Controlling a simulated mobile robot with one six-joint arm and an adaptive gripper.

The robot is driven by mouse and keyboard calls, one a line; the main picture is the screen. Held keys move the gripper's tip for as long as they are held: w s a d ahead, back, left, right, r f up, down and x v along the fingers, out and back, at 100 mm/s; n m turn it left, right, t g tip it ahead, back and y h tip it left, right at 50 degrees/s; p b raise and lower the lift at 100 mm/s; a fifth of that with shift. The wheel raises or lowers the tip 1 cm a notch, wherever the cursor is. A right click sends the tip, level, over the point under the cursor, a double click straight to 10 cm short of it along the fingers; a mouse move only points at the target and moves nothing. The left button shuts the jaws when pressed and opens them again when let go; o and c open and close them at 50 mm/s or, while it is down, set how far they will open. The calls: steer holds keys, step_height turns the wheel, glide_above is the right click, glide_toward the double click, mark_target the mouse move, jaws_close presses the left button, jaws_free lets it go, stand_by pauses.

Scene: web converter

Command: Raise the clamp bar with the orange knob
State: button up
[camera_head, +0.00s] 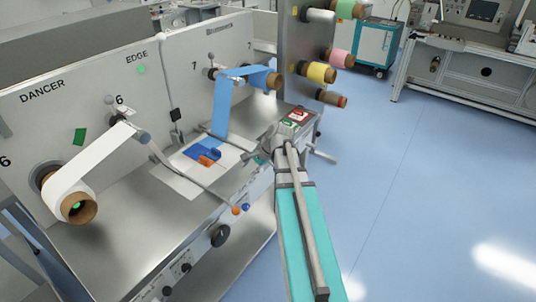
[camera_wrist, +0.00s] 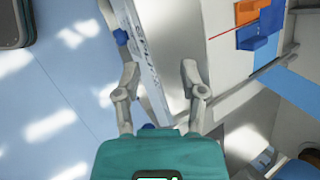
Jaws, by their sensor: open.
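The orange knob (camera_head: 235,211) shows in the head view near the front edge of the machine table, just left of a blue knob (camera_head: 246,207). A thin grey clamp bar (camera_head: 188,172) slants across the table towards these knobs. A second grey bar (camera_head: 225,139) lies farther right, by the blue web. My gripper (camera_wrist: 160,68) is open and empty in the wrist view, its fingers on either side of the table's front edge. A blue knob-like part (camera_wrist: 121,37) shows beyond its left finger. I cannot make out the orange knob in the wrist view. My arm partly hides the gripper in the head view.
A white sheet (camera_head: 180,185) with a blue and orange block (camera_head: 207,154) lies on the table. A white roll (camera_head: 75,205) sits left, and a blue web (camera_head: 222,108) comes down behind. A red-and-green button box (camera_head: 297,117) is close to my arm. The blue floor at right is clear.

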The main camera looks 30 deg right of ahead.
mark_target(218, 234)
steer(key=s+a+f+n+g+h+b, duration=0.1)
steer(key=s+a+f+n+g+h, duration=0.15)
steer(key=a+n, duration=0.35)
steer(key=s+a+f+n+g+h, duration=0.15)
steer(key=s+a+n, duration=0.25)
steer(key=a, duration=0.4)
steer(key=s+a+f+n+b, duration=0.1)
steer(key=f+b, duration=0.2)
steer(key=s+a+f+n+h+b, duration=0.1)
steer(key=a+f+n+b, duration=0.1)
steer(key=f+b, duration=0.1)
steer(key=s+a+f+n+b, duration=0.1)
steer(key=f+n+b, duration=0.1)
steer(key=f+b, duration=0.1)
steer(key=shift+s+a+f, duration=0.1)
steer(key=shift+s+a, duration=0.25)
steer(key=shift+a, duration=0.05)
steer(key=shift+o, duration=0.3)
steer(key=shift+s, duration=0.1)
